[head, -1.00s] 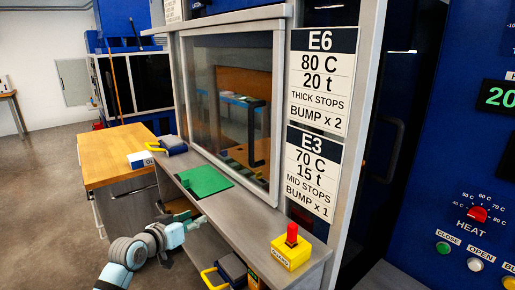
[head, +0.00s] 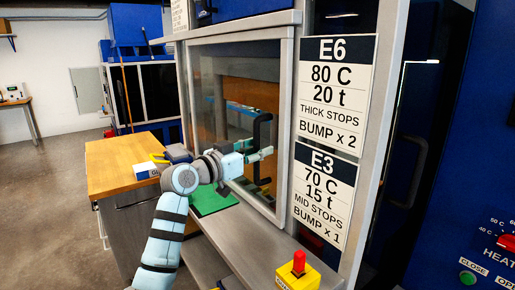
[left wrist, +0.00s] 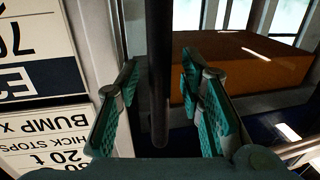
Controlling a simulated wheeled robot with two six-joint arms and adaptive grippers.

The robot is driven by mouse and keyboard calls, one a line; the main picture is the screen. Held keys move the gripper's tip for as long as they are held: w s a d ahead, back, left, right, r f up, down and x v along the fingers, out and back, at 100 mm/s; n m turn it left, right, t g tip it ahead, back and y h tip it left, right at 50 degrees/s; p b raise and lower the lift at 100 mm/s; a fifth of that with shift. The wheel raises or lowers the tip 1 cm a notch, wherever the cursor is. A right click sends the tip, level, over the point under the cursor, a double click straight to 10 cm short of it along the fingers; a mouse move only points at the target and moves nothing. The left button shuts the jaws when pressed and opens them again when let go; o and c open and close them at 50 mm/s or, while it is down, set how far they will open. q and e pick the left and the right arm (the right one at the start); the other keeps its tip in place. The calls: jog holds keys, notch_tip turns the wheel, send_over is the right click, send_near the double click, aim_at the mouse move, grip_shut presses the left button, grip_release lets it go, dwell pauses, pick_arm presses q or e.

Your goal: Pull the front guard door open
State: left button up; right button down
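The front guard door (head: 287,110) is a clear pane in a grey frame and stands shut in the head view. Its black upright bar handle (head: 257,128) is on the right part of the pane. My left gripper (head: 262,155) is at the handle, with its fingers reaching toward the pane. In the left wrist view the black handle bar (left wrist: 158,70) runs between the two teal finger pads of my left gripper (left wrist: 162,110), with a gap on each side. The gripper is open. My right gripper is not in view.
A green mat (head: 212,199) lies on the grey ledge below the door. A yellow box with a red button (head: 298,268) stands at the ledge's front right. White E6 and E3 signs (head: 335,95) are on the post right of the door. A wooden-topped cabinet (head: 115,160) stands left.

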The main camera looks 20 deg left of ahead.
pick_arm(q)
jog(key=shift+s+r, duration=0.1)
jog(key=shift+s, duration=0.05)
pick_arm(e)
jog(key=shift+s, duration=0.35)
pick_arm(q)
grip_shut()
jog(key=shift+a, duration=0.1)
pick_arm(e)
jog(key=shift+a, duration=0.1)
